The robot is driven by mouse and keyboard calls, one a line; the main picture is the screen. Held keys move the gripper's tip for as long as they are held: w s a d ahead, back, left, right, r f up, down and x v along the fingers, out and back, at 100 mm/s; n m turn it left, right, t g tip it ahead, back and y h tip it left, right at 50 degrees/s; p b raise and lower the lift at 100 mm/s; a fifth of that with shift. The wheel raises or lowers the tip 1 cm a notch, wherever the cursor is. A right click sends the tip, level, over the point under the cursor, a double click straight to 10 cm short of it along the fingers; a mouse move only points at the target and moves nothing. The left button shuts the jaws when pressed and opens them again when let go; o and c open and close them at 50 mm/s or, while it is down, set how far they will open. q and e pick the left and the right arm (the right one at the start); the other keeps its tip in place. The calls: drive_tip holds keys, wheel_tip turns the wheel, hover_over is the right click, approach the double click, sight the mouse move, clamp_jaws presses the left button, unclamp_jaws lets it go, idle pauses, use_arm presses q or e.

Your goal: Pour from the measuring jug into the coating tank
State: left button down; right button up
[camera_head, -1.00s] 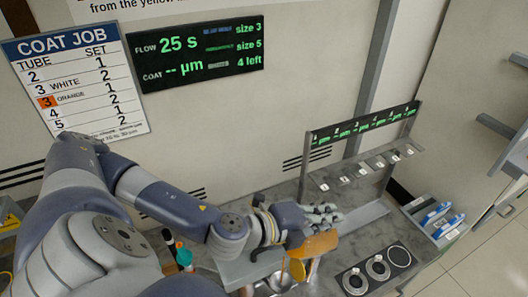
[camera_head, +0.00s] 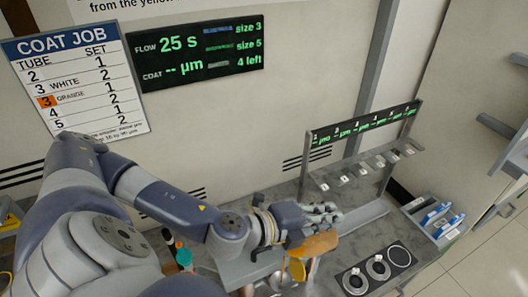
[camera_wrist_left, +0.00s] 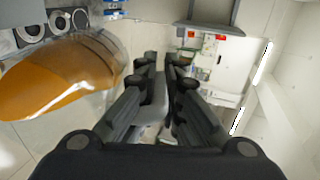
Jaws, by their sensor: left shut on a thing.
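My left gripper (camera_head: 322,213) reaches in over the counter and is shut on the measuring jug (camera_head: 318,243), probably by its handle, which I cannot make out. The jug is clear, holds orange liquid and is strongly tilted. In the left wrist view the jug (camera_wrist_left: 60,75) fills the left side, with the gripper fingers (camera_wrist_left: 160,75) beside it. Below the jug in the head view is an orange patch (camera_head: 297,269); I cannot tell whether it is a stream or liquid in a vessel. The coating tank is not clearly made out, largely hidden by my arm and the jug. My right gripper is out of view.
A rack (camera_head: 362,165) with several labelled slots stands at the back of the counter. A dark plate with round holders (camera_head: 377,268) lies to the right of the jug. A grey bin with blue items (camera_head: 437,218) is at the right end. Bottles (camera_head: 183,255) stand left of my forearm.

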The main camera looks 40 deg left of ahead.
use_arm(q)
drive_tip(key=shift+s+b, duration=0.1)
drive_tip(key=shift+b, duration=0.4)
drive_tip(key=shift+s+a+r+t+b, duration=0.15)
drive_tip(key=shift+t+b, duration=0.15)
drive_tip(key=shift+b, duration=0.2)
idle(1.8)
drive_tip(key=w+g+p, duration=0.1)
drive_tip(key=p, duration=0.8)
drive_tip(key=shift+w+d+f+g+y, duration=0.2)
drive_tip(key=shift+w+d+g+y, duration=0.1)
drive_tip(key=shift+w+d+g, duration=0.1)
drive_tip(key=shift+w+d+f+p, duration=0.15)
drive_tip(key=shift+f+p, duration=0.15)
drive_tip(key=shift+p, duration=0.4)
drive_tip(key=shift+f+g, duration=0.25)
drive_tip(key=shift+g, duration=0.05)
